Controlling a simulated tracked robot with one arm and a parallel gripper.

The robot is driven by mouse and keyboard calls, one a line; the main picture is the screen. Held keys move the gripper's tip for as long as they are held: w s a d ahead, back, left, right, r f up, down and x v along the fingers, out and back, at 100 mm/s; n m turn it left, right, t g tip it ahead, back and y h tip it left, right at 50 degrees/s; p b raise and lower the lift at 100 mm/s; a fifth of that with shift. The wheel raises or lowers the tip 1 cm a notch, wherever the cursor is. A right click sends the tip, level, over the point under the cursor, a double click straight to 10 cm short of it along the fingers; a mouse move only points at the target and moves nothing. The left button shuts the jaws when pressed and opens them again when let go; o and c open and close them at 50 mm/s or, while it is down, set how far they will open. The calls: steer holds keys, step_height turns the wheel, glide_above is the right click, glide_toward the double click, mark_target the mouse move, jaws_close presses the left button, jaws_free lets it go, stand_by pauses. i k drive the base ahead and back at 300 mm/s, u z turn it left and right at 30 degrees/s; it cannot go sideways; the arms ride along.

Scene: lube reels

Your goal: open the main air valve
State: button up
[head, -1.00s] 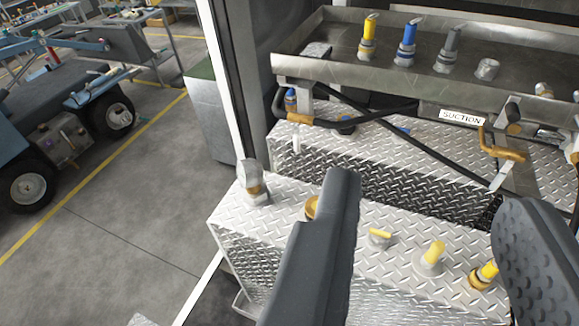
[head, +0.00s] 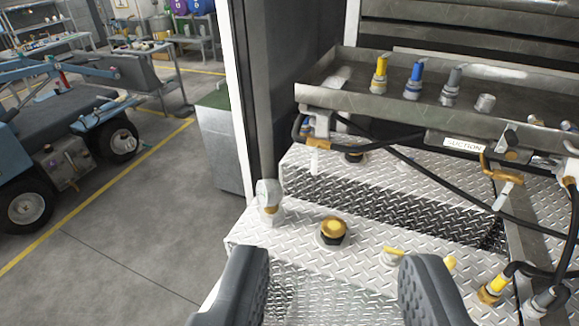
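My gripper (head: 335,290) is open and empty, its two dark fingers low in the head view over the diamond-plate box (head: 285,228). A small valve with a yellow lever (head: 393,251) stands on the box, just behind the right finger, which partly hides the yellow-handled fitting beside it. Another valve with a brass body and white tag (head: 315,158) hangs below the left end of the metal tray (head: 420,118). No label shows which valve is the main air valve. My fingers appear apart from these valves.
A brass cap (head: 333,230) and a silver-topped fitting (head: 268,200) stand on the box. Black hoses cross below the tray near the SUCTION label (head: 463,145). Yellow, blue and grey nozzles stand in the tray. Open floor (head: 130,240) lies left.

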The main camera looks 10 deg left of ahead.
mark_target(315, 150)
steer(key=i, duration=1)
